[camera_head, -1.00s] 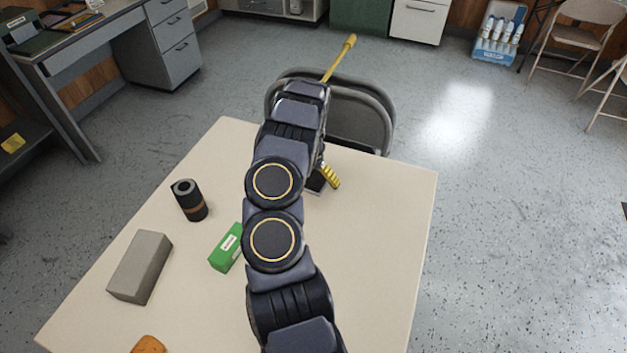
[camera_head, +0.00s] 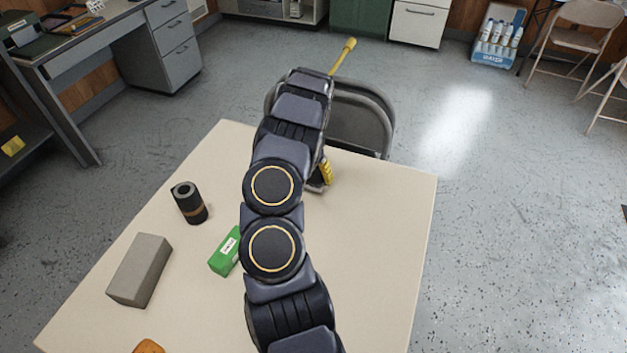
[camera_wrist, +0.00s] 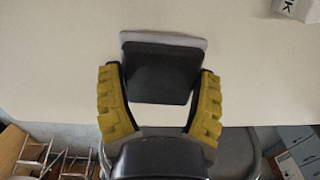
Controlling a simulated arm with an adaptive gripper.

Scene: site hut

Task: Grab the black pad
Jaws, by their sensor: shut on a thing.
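The black pad (camera_wrist: 160,70) is a dark, flat square with a pale strip along its far edge. In the wrist view it sits between the two yellow ribbed fingers of my gripper (camera_wrist: 159,73), which are shut on its sides. In the head view my gripper (camera_head: 324,173) is over the far part of the table, mostly hidden behind my arm. Only a yellow finger and a small dark bit of the pad (camera_head: 315,187) show there. I cannot tell whether the pad is clear of the tabletop.
The cream table (camera_head: 375,240) also holds a black cylinder with a brown band (camera_head: 189,203), a grey block (camera_head: 140,270), a green box (camera_head: 225,252) and an orange item (camera_head: 149,346). A dark chair (camera_head: 360,115) stands at the far edge. The table's right side is clear.

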